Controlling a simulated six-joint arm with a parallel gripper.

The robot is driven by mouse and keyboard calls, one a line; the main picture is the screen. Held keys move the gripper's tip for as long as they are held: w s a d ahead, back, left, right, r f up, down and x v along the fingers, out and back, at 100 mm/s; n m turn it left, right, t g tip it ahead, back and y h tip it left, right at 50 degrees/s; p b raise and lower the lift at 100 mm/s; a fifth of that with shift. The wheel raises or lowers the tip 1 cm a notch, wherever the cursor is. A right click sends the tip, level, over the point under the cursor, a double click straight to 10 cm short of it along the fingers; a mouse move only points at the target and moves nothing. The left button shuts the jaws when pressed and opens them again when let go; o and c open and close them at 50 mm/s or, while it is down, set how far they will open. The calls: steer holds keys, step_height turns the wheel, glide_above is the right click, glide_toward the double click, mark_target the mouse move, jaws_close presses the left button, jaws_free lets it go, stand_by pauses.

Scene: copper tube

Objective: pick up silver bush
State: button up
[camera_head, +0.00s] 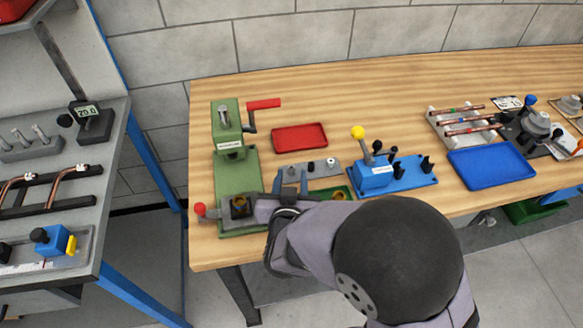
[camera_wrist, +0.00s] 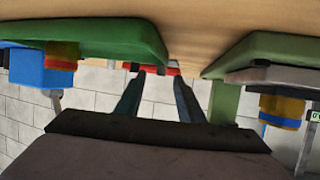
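A small grey plate (camera_head: 318,170) lies on the wooden bench between the red tray and the green tray. A small light silver piece (camera_head: 331,162) stands at its right end and looks like the silver bush. A dark piece sits near the plate's middle. My gripper (camera_head: 291,178) is over the plate's left end, left of the silver piece. In the wrist view my gripper (camera_wrist: 156,76) shows two fingers apart with a gap between them. I see nothing clearly held. The silver piece cannot be made out in the wrist view, and my arm hides the bench in front.
A green press (camera_head: 238,180) with a red handle stands left of my gripper. The red tray (camera_head: 299,137) is behind, and the green tray (camera_head: 329,191) is partly hidden by my arm. A blue fixture (camera_head: 393,176) with a yellow knob stands to the right, before a blue tray (camera_head: 490,166).

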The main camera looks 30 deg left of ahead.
mark_target(291, 168)
steer(key=shift+x, duration=1.65)
steer(key=shift+a, duration=0.1)
steer(key=shift+r, duration=0.1)
jaws_close()
step_height(291, 168, up, 10)
steer(key=shift+p, duration=0.4)
